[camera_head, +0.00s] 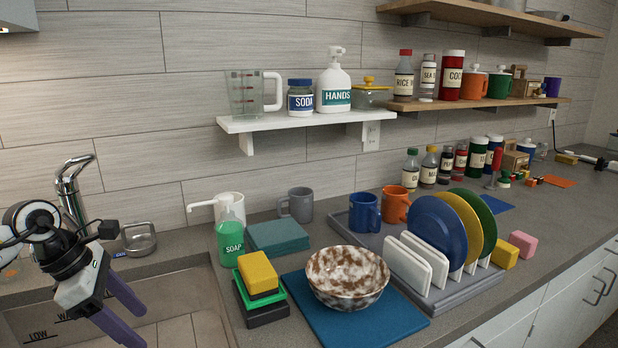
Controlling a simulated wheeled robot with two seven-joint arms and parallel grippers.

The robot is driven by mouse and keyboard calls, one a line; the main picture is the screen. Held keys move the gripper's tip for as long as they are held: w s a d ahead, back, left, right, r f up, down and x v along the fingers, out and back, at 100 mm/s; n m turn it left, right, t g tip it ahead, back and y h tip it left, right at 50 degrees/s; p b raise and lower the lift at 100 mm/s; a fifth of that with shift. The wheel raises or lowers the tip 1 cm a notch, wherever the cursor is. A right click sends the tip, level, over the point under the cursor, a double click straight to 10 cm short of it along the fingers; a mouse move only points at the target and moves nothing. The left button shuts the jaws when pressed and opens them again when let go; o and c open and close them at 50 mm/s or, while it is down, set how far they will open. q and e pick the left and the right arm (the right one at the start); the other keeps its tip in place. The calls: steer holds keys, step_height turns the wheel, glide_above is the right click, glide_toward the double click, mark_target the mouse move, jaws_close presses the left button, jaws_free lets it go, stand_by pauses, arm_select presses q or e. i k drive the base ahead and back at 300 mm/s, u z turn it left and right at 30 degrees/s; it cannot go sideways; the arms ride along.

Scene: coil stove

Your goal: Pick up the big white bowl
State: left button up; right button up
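A big white bowl (347,278) with large brown stains stands upright on a blue mat (398,322) on the counter, near the bottom middle. My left gripper (143,330) is at the lower left over the sink, well to the left of the bowl. Its two purple fingers are spread apart with nothing seen between them. My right gripper is not in view.
Sponges (258,273) stacked on green and black blocks stand close left of the bowl, with a green soap bottle (230,238) behind. A grey dish rack (452,297) with plates and mugs stands close on the right. A faucet (72,185) rises behind the sink (180,290).

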mark_target(345, 278)
steer(key=k, duration=1)
